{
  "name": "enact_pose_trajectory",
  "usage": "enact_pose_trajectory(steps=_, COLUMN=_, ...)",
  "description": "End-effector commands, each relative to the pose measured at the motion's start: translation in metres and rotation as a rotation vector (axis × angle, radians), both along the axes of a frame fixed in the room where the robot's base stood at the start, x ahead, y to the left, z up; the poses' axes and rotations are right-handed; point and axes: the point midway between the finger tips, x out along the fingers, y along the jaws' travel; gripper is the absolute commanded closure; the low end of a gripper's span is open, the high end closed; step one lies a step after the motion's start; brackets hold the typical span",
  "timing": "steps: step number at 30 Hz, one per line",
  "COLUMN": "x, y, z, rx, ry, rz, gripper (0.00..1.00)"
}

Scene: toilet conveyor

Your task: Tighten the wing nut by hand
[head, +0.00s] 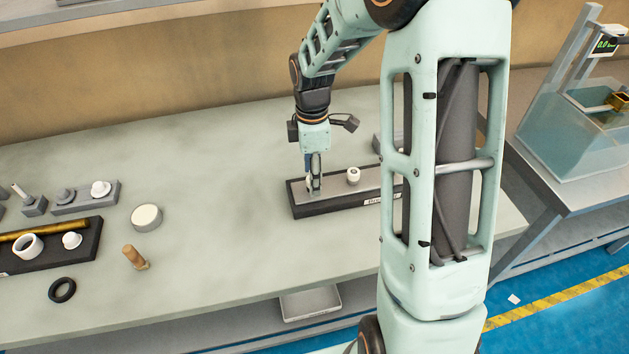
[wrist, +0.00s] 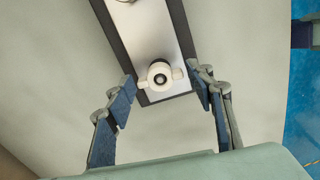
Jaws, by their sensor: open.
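The white wing nut (wrist: 160,75) sits on a threaded stud near the end of a plate. Its two wings stick out left and right, and the dark stud end shows in its middle. My gripper (wrist: 163,84) is open, with one blue-grey finger on each side of the nut. The right finger is close to the right wing; I cannot tell if it touches.
A second white fitting (head: 353,175) stands farther right on the fixture. At left are a dark tray (head: 85,258), a grey block with pegs (head: 75,206), a white round lid (head: 146,217), a tan peg (head: 134,257) and a black ring (head: 62,290). The table between is clear.

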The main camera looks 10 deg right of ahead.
Motion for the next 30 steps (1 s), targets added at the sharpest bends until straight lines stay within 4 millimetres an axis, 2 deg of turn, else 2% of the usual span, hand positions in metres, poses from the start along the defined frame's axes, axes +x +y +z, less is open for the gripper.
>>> enact_pose_trajectory(steps=5, x=0.0, y=0.0, z=0.0002, rx=0.0, ry=0.0, rz=0.0, gripper=0.51)
enact_pose_trajectory(steps=14, x=0.0001, y=-0.0001, z=0.0004, rx=0.0, ry=0.0, rz=0.0, gripper=0.82)
enact_pose_trajectory(steps=17, x=0.0002, y=0.0, z=0.0002, rx=-0.001, ry=-0.001, rz=-0.016, gripper=0.82)
enact_pose_trajectory(steps=25, x=0.0003, y=0.0006, z=-0.0003, rx=-0.001, ry=-0.001, rz=-0.307, gripper=0.82)
enact_pose_trajectory(steps=30, x=0.0004, y=-0.0001, z=0.0002, rx=0.0, ry=-0.001, rz=-0.41, gripper=0.82)
